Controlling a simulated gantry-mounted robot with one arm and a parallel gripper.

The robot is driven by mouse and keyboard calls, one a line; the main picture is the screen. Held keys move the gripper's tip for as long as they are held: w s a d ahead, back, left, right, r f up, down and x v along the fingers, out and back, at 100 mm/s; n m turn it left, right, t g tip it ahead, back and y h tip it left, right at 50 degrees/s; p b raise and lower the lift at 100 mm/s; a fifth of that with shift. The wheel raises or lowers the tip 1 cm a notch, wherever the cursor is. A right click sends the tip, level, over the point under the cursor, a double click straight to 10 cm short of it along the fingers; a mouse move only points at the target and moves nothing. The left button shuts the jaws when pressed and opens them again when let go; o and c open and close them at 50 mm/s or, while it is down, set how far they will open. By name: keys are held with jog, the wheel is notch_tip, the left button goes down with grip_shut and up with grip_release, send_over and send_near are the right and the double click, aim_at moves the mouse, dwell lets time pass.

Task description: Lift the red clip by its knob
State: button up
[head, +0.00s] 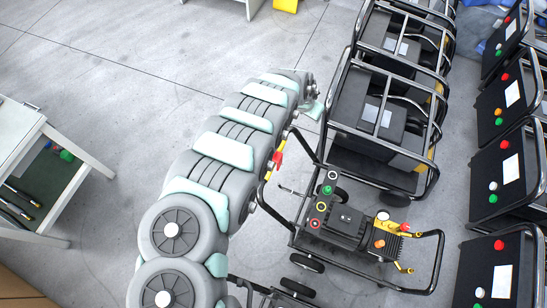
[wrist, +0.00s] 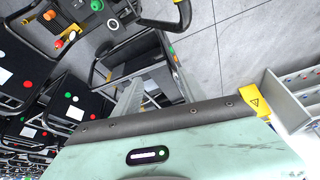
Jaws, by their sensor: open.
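A small red piece (head: 277,158), which looks like the red clip, sits by the yellow-tipped handle of the nearest pressure washer (head: 345,225) in the head view. It lies close to the right side of my arm, and its knob is too small to make out. My gripper (head: 313,109) is at the far end of my arm, above and to the right of the red piece and apart from it. It is open, with nothing seen in it. In the wrist view a mint-green housing covers the lower part, and I cannot pick out the clip there.
Black-framed machines (head: 385,100) stand in a row behind the washer. Black control panels (head: 497,182) with red and green buttons line the right. A white workbench (head: 38,130) stands at left. The grey floor between bench and arm is clear.

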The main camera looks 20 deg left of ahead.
jog(key=s+a+g, duration=0.1)
jog(key=s+a, duration=0.1)
jog(key=s, duration=0.2)
jog(key=s+a+g, duration=0.1)
jog(key=s+a, duration=0.2)
jog(key=s, duration=0.1)
jog(key=s+a+g+y, duration=0.1)
jog(key=s+a+g, duration=0.1)
jog(key=s, duration=0.3)
jog(key=shift+a, duration=0.55)
jog(key=shift+s+f, duration=0.15)
jog(key=shift+s, duration=0.05)
send_over(273, 157)
jog(key=f, duration=0.3)
jog(key=w+f, duration=0.1)
jog(key=shift+a+f, duration=0.15)
jog(key=shift+a, duration=0.1)
jog(key=shift+a+f, duration=0.1)
jog(key=shift+f, duration=0.35)
jog(key=shift+d+f, duration=0.15)
jog(key=shift+f, duration=0.6)
jog(key=shift+d+f, duration=0.15)
jog(key=shift+f, duration=0.55)
jog(key=shift+w+a+f, duration=0.1)
jog(key=shift+a+f, duration=0.05)
jog(key=shift+f, duration=0.95)
grip_shut()
